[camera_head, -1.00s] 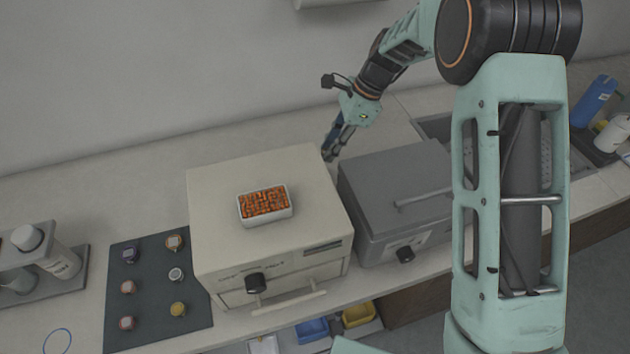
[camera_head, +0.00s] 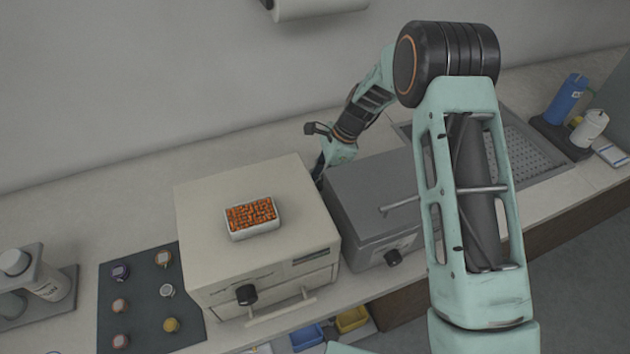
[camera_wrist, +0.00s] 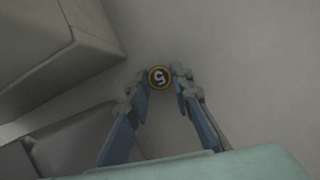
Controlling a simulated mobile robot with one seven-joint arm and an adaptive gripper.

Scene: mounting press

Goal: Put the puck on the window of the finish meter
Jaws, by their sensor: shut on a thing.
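A round puck (camera_wrist: 159,77) with a dark face, a yellowish ring and a light mark like a 5 shows in the wrist view. My gripper (camera_wrist: 160,82) is shut on it, with the puck between its blue-grey fingertips. In the head view my gripper (camera_head: 319,174) is behind the gap between the beige box and the grey box, and its tips and the puck are hidden there. I cannot pick out the finish meter or its window in either view.
The beige box (camera_head: 210,215) carries a white tray of orange pieces (camera_head: 251,216). The grey lidded box (camera_head: 365,175) stands close on its right. Several other pucks lie on a dark mat (camera_head: 140,290) at left. A perforated basin (camera_head: 515,150) is at right.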

